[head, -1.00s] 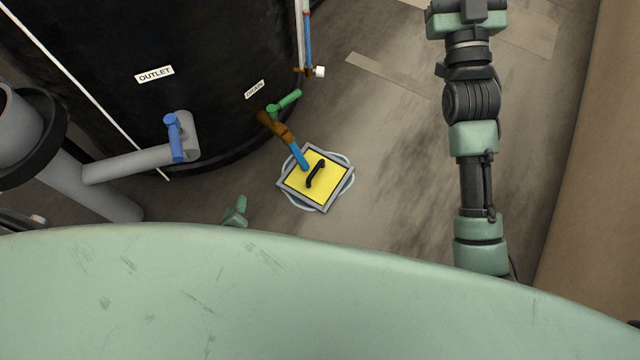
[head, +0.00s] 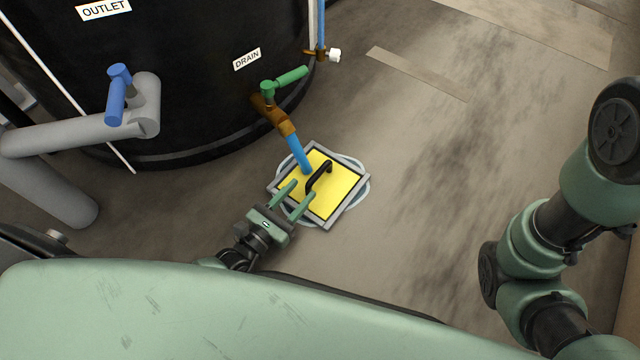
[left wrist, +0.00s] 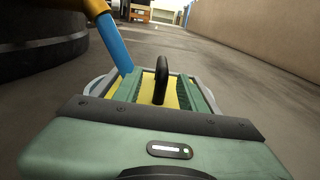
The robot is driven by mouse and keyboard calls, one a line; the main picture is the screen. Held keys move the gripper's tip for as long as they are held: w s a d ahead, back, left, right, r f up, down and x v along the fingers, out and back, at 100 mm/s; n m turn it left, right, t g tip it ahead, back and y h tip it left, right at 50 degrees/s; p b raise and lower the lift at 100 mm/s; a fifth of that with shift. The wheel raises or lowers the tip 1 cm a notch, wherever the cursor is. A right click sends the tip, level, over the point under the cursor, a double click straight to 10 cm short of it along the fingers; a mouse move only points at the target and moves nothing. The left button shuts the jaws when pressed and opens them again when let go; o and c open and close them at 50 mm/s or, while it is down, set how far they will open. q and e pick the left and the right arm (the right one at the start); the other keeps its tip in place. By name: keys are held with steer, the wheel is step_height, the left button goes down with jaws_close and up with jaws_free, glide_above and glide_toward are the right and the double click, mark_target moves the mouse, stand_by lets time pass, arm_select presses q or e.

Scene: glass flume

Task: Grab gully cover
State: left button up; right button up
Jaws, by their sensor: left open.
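The gully cover (head: 336,199) is a yellow square plate with a grey frame and a black arched handle (head: 319,177). It lies on the floor over a pale round rim, beside the black tank. My left gripper (head: 298,194) is open, its two green fingers reaching over the near-left part of the cover, pointing at the handle. In the left wrist view the black handle (left wrist: 161,80) stands between the two fingers, ahead of the gripper body, with no visible contact. The gripper hides part of the cover there. My right arm shows at the right, but its gripper is out of view.
The black tank (head: 190,70) with a drain valve (head: 284,81) stands behind left. A blue pipe (head: 298,152) runs from the drain down to the cover's back-left edge. A grey outlet pipe (head: 70,137) is at left. Floor right of the cover is clear.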

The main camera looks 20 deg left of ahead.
mark_target(310, 182)
arm_select(q)
steer(key=b+x, duration=0.1)
steer(key=x, duration=0.1)
steer(key=b+x, duration=0.1)
steer(key=x, duration=0.1)
steer(key=shift+w+d+b, duration=0.25)
steer(key=shift+d+b, duration=0.1)
steer(key=shift+b, duration=0.05)
steer(key=shift+w+d+r, duration=0.1)
steer(key=shift+w+r, duration=0.05)
steer(key=shift+w, duration=0.3)
jaws_close()
stand_by(0.6)
